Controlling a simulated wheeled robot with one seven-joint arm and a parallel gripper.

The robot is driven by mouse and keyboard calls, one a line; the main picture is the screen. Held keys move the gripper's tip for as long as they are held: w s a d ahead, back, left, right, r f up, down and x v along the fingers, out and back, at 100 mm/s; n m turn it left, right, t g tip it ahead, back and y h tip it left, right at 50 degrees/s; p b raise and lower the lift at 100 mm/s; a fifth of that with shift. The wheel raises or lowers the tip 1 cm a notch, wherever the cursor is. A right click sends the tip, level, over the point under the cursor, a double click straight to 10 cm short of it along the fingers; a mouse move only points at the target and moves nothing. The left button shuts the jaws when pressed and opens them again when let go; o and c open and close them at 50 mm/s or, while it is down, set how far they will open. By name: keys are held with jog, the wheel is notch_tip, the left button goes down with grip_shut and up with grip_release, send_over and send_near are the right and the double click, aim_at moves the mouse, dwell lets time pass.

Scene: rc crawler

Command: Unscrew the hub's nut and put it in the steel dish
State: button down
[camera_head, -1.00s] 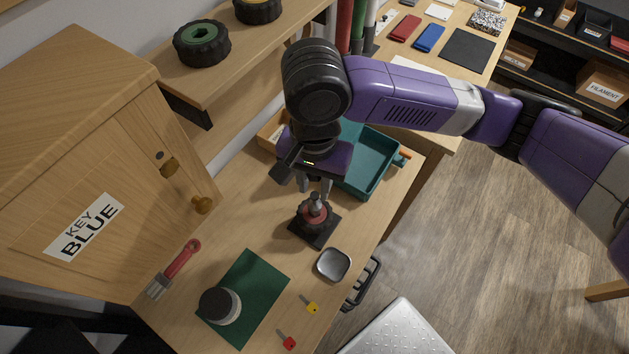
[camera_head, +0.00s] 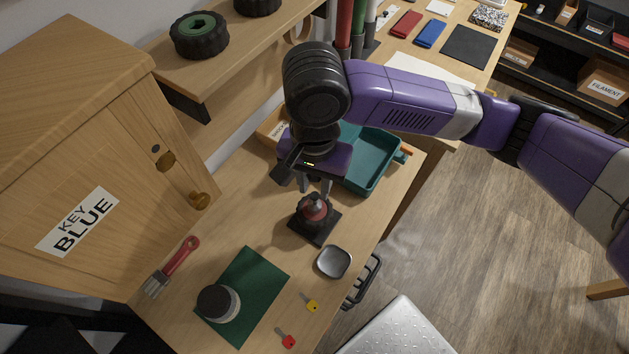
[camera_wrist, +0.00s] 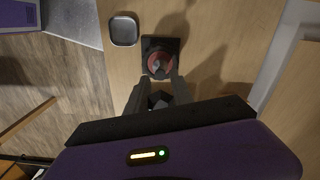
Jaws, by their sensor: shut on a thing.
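The wheel hub, dark with a red top (camera_head: 316,207), stands upright on a black square base (camera_head: 323,233) on the wooden bench. It also shows in the wrist view (camera_wrist: 160,66). My gripper (camera_head: 315,192) is directly over the hub, pointing down, its fingers closed on the nut. A small dark angular piece (camera_wrist: 159,100) shows between the fingers in the wrist view. The fingers hide much of the nut, and I cannot tell whether it still touches the hub. The steel dish (camera_head: 333,262), a rounded grey square, lies empty just front-right of the base; the wrist view shows it too (camera_wrist: 124,30).
A teal tray (camera_head: 371,174) sits behind my gripper. A green mat (camera_head: 255,277) with a round black-and-white item (camera_head: 219,303), a yellow key (camera_head: 310,303) and a red key (camera_head: 286,339) lie in front. A wooden cabinet (camera_head: 110,150) stands left. The bench between hub and dish is clear.

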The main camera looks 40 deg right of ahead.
jog(key=shift+f, duration=0.25)
jog(key=shift+n, duration=1.4)
jog(key=shift+b, duration=0.3)
jog(key=shift+n, duration=1.3)
jog(key=shift+n+b, duration=0.35)
jog(key=shift+n, duration=0.95)
